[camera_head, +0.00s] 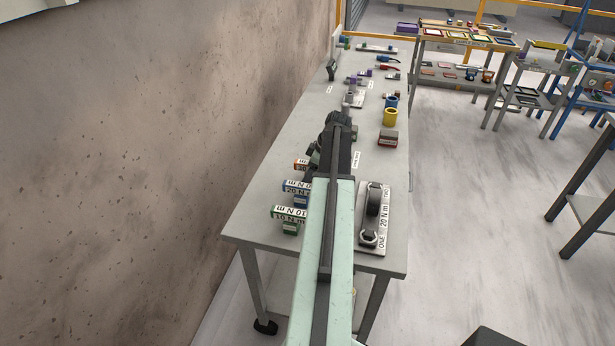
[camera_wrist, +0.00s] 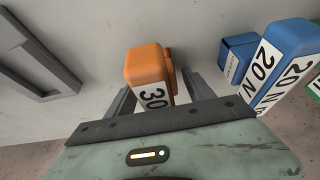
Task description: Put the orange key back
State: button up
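The orange key (camera_wrist: 148,66), a block with a white label reading 30, stands on the grey table between my gripper's fingers (camera_wrist: 158,98) in the wrist view. The fingers are apart, with a visible gap on the right side, so my gripper is open around or just before it. In the head view the orange key (camera_head: 301,164) is first in a row along the table's left side. My gripper (camera_head: 313,155) is beside it there, dark and partly hidden by my arm.
Blue keys (camera_head: 297,187) and green keys (camera_head: 290,213) stand close by; the blue key (camera_wrist: 285,65) is right of the orange one. A yellow cup (camera_head: 390,117) stands farther back. A wall borders the left.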

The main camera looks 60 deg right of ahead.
jog(key=shift+r, duration=0.3)
jog(key=p+v, duration=1.1)
jog(key=shift+r, duration=0.25)
jog(key=shift+s+r, duration=0.15)
jog(key=shift+r, duration=0.05)
jog(key=shift+f, duration=0.1)
